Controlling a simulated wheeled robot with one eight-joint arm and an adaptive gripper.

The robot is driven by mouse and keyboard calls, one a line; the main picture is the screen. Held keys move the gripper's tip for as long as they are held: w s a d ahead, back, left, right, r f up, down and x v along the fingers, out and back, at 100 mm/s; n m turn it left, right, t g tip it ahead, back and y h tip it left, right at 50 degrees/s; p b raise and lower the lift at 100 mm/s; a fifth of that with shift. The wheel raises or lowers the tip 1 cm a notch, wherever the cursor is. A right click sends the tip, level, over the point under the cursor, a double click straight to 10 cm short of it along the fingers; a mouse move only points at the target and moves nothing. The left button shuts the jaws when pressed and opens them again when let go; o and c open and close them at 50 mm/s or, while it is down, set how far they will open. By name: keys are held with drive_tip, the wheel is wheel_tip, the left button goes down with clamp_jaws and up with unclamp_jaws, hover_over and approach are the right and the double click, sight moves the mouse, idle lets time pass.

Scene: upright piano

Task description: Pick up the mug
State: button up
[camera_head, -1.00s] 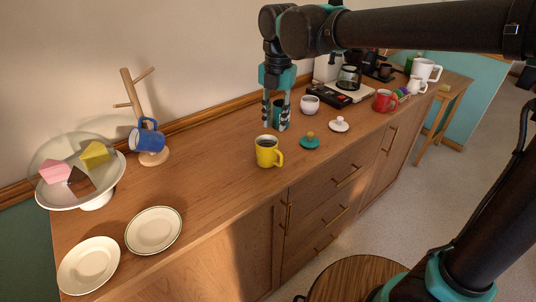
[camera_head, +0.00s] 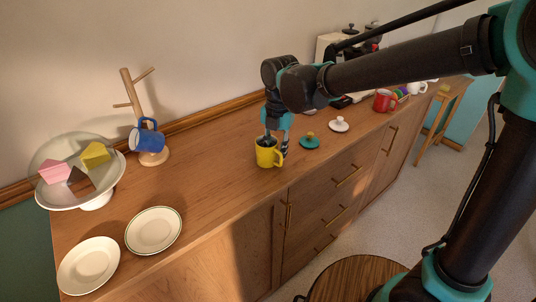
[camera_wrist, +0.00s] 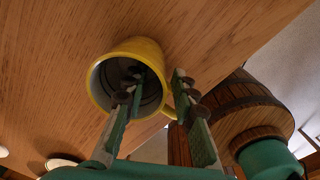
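The yellow mug (camera_head: 267,156) stands upright on the wooden sideboard, its handle to the right. It also shows in the wrist view (camera_wrist: 148,50), its mouth toward the camera. My gripper (camera_head: 278,143) points down at it from above. In the wrist view my gripper (camera_wrist: 157,84) is open, with one finger inside the mug's mouth and the other outside the wall on the handle side. A gap shows between the outer finger and the wall. Other mugs are a blue mug (camera_head: 149,138) on a wooden mug tree and a red mug (camera_head: 384,101) farther right.
A teal lid (camera_head: 309,142) and a white lid (camera_head: 339,125) lie right of the yellow mug. Two plates (camera_head: 153,231) (camera_head: 89,266) and a cake stand (camera_head: 97,199) are on the left. The sideboard (camera_head: 215,185) is clear between plates and yellow mug. My arm hides part of the back right.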

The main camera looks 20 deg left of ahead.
clamp_jaws()
idle(0.5)
wheel_tip(320, 180, up, 20)
idle(0.5)
